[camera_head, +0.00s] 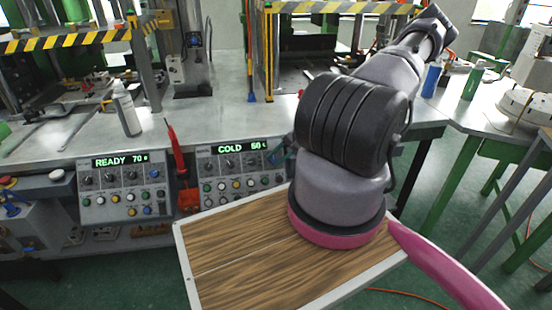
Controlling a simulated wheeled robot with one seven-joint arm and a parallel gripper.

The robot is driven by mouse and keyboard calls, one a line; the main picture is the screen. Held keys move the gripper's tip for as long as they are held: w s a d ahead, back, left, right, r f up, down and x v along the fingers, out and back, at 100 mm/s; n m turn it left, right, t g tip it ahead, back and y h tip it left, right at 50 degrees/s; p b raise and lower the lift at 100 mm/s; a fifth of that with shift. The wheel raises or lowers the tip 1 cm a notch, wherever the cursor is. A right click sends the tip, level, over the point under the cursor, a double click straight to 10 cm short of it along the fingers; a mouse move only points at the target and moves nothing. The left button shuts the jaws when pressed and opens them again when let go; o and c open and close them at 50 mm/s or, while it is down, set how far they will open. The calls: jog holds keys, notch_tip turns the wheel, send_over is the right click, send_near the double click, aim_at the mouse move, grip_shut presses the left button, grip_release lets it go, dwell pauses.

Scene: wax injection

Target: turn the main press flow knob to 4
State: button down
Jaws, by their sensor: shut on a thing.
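Two grey control panels hang on the bench front. The left panel (123,186) has a green display reading "READY 70". The right panel (240,170) has a green display reading "COLD" and a number that looks like 50 or 60. Both carry rows of dark knobs above coloured buttons. A small dark and teal end of my gripper (279,159) shows at the right panel's upper right knobs. It is shut on a knob there, which it hides. My grey and black arm covers the rest of the gripper. Knob labels and scale numbers are too small to read.
A red tool (176,151) stands upright between the panels. A white bottle (126,110) stands on the bench (215,118), below yellow-black striped press frames. A green-legged table (486,136) is at right.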

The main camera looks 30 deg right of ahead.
dwell(0.3)
jog(key=c, duration=0.5)
grip_release()
jog(key=v, duration=1)
jog(key=shift+s+d+r, duration=0.2)
jog(key=shift+d+r, duration=0.05)
jog(key=shift+r, duration=0.1)
